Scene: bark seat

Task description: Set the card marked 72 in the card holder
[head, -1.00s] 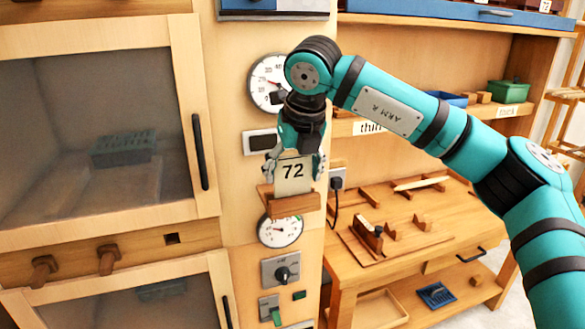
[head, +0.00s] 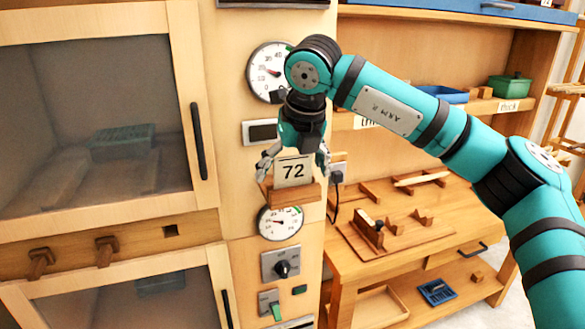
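The card marked 72 (head: 293,172) is pale with black digits and stands upright in the card holder (head: 292,195), a small wooden ledge on the cabinet's front panel. The ledge hides the card's lower edge. My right gripper (head: 293,166) is just above and around the card, with its fingers spread to either side. A gap shows between each finger and the card's edges. My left gripper is not in view.
A round dial (head: 270,72) and a dark display (head: 261,132) are above the holder. A lower dial (head: 280,222) and a knob (head: 282,265) are below. A glass-fronted cabinet door (head: 195,140) is at left. A workbench (head: 350,270) with wooden pieces is at right.

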